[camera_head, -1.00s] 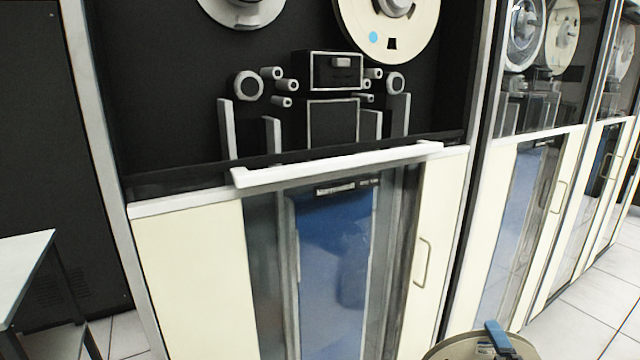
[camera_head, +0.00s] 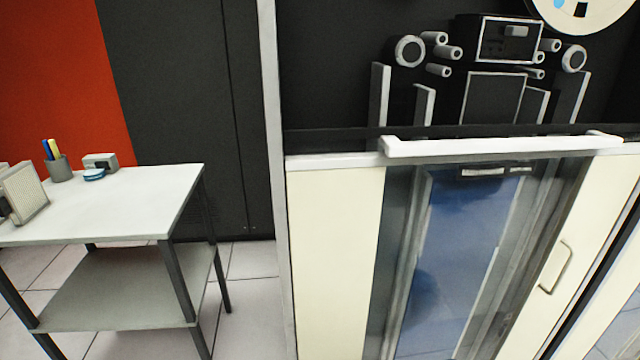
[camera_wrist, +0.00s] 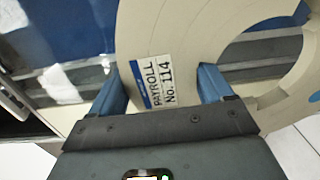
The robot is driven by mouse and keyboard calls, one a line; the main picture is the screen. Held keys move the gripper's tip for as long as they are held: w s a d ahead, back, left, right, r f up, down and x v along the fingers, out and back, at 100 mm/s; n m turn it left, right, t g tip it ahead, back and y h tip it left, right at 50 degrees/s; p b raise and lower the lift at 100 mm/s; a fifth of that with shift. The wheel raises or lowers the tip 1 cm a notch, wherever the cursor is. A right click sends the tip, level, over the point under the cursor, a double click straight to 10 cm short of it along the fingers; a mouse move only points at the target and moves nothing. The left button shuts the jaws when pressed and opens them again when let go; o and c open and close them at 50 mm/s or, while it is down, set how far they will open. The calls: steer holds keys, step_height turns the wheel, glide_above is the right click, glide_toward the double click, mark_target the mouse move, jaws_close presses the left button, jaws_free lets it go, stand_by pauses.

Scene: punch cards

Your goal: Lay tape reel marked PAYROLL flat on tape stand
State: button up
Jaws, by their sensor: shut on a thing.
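In the wrist view, a cream tape reel (camera_wrist: 185,38) with a white and blue label (camera_wrist: 158,82) reading "PAYROLL No. 114" is between the blue fingers of my gripper (camera_wrist: 162,80), which is shut on it. A large opening in the reel shows at the right, and part of the reel runs out of frame. In the head view, neither the gripper nor the held reel shows. A light-topped stand with a lower shelf (camera_head: 140,205) is at the left; I take it to be the tape stand. Its front right top is bare.
On the stand are a pen cup (camera_head: 59,168), a small grey block (camera_head: 100,161), a blue round item (camera_head: 94,174) and a ribbed beige box (camera_head: 25,192). A tape drive cabinet (camera_head: 335,260) with a white ledge (camera_head: 500,146) fills the right. Tiled floor shows between them.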

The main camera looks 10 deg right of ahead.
steer(key=shift+a, duration=0.8)
steer(key=a, duration=0.6)
steer(key=shift+w+d+r+y, duration=0.2)
steer(key=shift+w+r+y, duration=0.1)
steer(key=shift+r+y, duration=0.1)
steer(key=w+d+r+g+b, duration=0.3)
steer(key=d+r, duration=0.8)
steer(key=d, duration=0.1)
steer(key=w+d+r+g+b, duration=0.2)
steer(key=d+r+b, duration=0.1)
steer(key=d+r, duration=0.9)
step_height(320, 180, up, 14)
steer(key=s+d+n+g+y+b, duration=0.1)
steer(key=d+n+g+y+b, duration=0.1)
steer(key=n+g+y+b, duration=0.15)
steer(key=s+a+r+n+g+b, duration=0.4)
steer(key=s+a+r+n+g, duration=0.35)
steer(key=s+a+n, duration=0.3)
steer(key=s+f+n+g+h+b, duration=0.1)
steer(key=s+f+n+h+b, duration=0.1)
steer(key=s+f, duration=0.4)
steer(key=s+f+n+g+h+b, duration=0.1)
steer(key=s+f+n+b, duration=0.3)
steer(key=s, duration=0.9)
step_height(320, 180, down, 3)
steer(key=shift+s+f+n+h, duration=0.1)
steer(key=shift+s+n+h, duration=0.3)
steer(key=shift+n, duration=0.7)
